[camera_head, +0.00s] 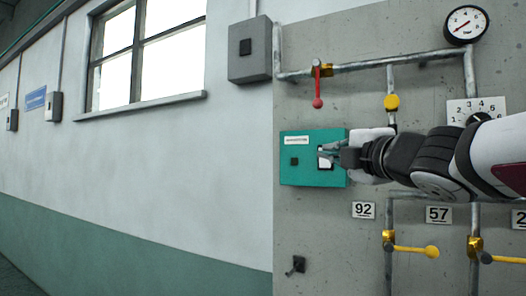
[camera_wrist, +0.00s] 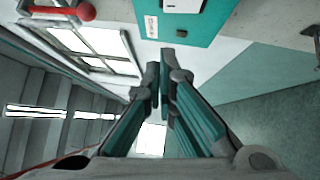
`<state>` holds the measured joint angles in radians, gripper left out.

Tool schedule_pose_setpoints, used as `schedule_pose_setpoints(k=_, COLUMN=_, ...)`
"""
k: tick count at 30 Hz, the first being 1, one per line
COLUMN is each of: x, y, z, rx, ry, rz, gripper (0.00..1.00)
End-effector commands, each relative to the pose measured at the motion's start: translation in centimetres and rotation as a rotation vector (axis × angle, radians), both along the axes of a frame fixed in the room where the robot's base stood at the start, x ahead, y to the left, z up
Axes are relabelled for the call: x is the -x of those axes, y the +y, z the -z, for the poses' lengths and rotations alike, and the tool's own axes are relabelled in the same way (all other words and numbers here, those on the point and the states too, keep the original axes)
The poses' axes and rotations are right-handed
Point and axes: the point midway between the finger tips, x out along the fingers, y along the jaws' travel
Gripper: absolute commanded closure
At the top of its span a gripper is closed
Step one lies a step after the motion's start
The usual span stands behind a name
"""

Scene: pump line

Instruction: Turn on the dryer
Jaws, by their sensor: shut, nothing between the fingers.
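A green control box (camera_head: 300,175) is mounted on the grey panel in the head view. It has a small label (camera_head: 297,140) too small to read, a dark square button (camera_head: 294,162) and a white switch plate (camera_head: 326,164) on its right side. My gripper (camera_head: 325,151) is shut and empty, its tips in front of the switch plate and partly hiding it. Contact cannot be told. In the wrist view, the green box (camera_wrist: 205,22) is at the top, with the white plate (camera_wrist: 183,5) cut by the edge. My gripper (camera_wrist: 160,62) points towards it with its fingers together.
A red-handled valve (camera_head: 318,102) and yellow valve (camera_head: 391,102) sit on pipes above. A gauge (camera_head: 466,24) and numbered dial plate (camera_head: 480,107) are at the upper right. Yellow-handled valves (camera_head: 430,252) are below. The wall left of the box is free.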

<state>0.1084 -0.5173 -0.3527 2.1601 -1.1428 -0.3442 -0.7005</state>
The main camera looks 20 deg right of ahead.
Motion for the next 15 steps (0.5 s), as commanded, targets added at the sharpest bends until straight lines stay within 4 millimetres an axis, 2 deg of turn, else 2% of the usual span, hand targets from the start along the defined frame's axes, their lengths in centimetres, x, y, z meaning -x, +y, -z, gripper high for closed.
schedule_pose_setpoints(k=1, x=-1.3, y=-0.1, z=0.2, rx=0.001, ry=0.003, rz=0.000, gripper=1.00)
schedule_pose_setpoints(k=9, x=-6.3, y=-0.8, z=-0.4, rx=0.001, ry=0.002, rz=0.001, gripper=1.00)
schedule_pose_setpoints(k=15, x=-7.4, y=-2.9, z=-1.0, rx=-0.001, ry=0.002, rz=0.003, gripper=1.00)
